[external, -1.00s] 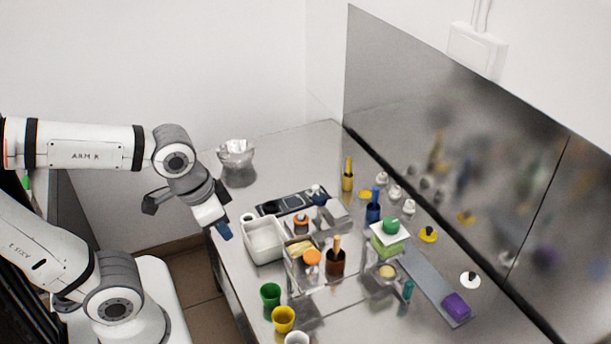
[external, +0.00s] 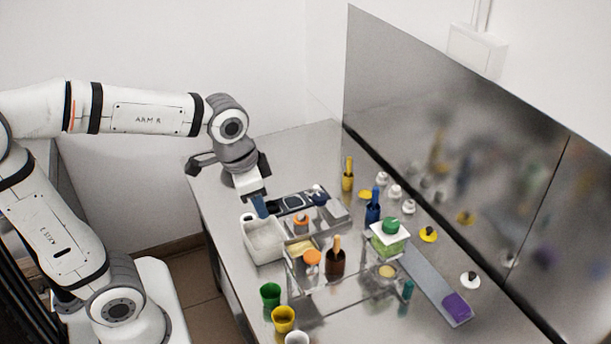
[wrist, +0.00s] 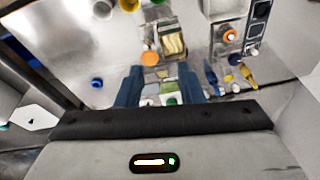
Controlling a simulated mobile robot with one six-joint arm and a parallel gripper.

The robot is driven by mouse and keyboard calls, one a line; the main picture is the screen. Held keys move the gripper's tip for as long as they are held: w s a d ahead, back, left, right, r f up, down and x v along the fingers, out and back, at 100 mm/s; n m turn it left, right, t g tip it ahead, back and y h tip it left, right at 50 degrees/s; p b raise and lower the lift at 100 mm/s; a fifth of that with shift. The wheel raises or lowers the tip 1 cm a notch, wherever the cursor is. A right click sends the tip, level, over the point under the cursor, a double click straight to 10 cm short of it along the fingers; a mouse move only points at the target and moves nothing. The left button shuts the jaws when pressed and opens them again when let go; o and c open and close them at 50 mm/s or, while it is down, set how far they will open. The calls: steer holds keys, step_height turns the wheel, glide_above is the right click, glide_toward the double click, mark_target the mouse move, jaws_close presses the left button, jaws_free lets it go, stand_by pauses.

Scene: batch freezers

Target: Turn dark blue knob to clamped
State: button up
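A small dark blue knob (external: 320,198) sits on a grey metal block in the middle of the table in the external view. Its exact setting is too small to tell. My gripper (external: 262,212) has blue fingers and hangs above the white bin, to the left of the knob and apart from it. In the wrist view my gripper (wrist: 160,72) shows its two fingers spread, with no object visibly held between them. I cannot pick out the dark blue knob surely in the wrist view.
An orange knob (external: 301,222) stands near the white bin (external: 262,242). A dark panel (external: 292,203) lies behind. Blue (external: 373,212) and yellow (external: 348,178) handled holders stand right. Green (external: 270,294) and yellow (external: 283,319) cups are in front. A steel wall backs the table.

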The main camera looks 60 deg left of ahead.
steer(key=o, duration=0.4)
steer(key=w+a, duration=0.1)
steer(key=w, duration=0.2)
steer(key=w+a+f+m, duration=0.1)
steer(key=w+a, duration=0.1)
steer(key=w, duration=0.2)
steer(key=w+a+f+m+g, duration=0.1)
steer(key=w+a, duration=0.1)
steer(key=w, duration=0.1)
steer(key=shift+w+a, duration=0.15)
steer(key=shift+a, duration=0.1)
steer(key=shift+o, duration=0.7)
steer(key=w+a+f+m, duration=0.1)
steer(key=w+a+f, duration=0.1)
steer(key=w+a, duration=0.2)
steer(key=shift+w+f+b, duration=0.35)
steer(key=shift+w+b, duration=0.05)
steer(key=shift+w, duration=0.35)
steer(key=m+g, duration=0.2)
steer(key=m, duration=0.2)
glide_above(320, 196)
step_height(320, 196, down, 13)
steer(key=shift+f+b, duration=0.15)
steer(key=shift+b, duration=0.2)
steer(key=shift+a+f, duration=0.1)
steer(key=shift+f, duration=0.2)
step_height(320, 196, down, 8)
steer(key=shift+r+p, duration=0.25)
steer(key=shift+p, duration=0.6)
steer(key=shift+c, duration=0.4)
